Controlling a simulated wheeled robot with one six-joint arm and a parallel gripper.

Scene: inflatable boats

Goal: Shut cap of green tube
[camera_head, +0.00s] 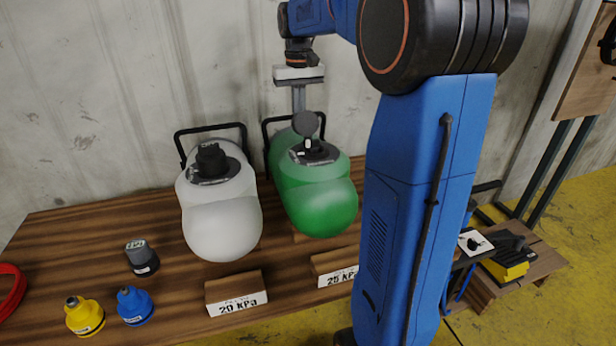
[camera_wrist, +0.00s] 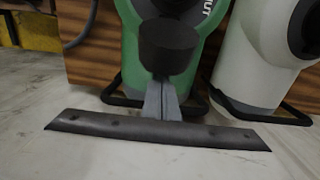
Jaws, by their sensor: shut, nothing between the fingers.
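The green tube (camera_head: 315,205) lies on the wooden table, tilted against a black frame; it also shows in the wrist view (camera_wrist: 131,70). Its black valve (camera_head: 318,155) is on the upper part. The round black cap (camera_head: 306,123) stands up above the valve, open. In the wrist view the cap (camera_wrist: 168,45) is just beyond my fingertips and hides the valve. My gripper (camera_head: 299,110) points down, right behind or against the cap; I cannot tell if they touch. Its grey fingers (camera_wrist: 162,84) are together and hold nothing.
A white tube (camera_head: 222,225) with a black valve stands close to the left of the green one. Signed wooden blocks (camera_head: 236,294) are in front. Yellow (camera_head: 85,316), blue (camera_head: 135,306) and grey (camera_head: 142,258) fittings lie at left. A corrugated wall (camera_head: 90,100) is close behind.

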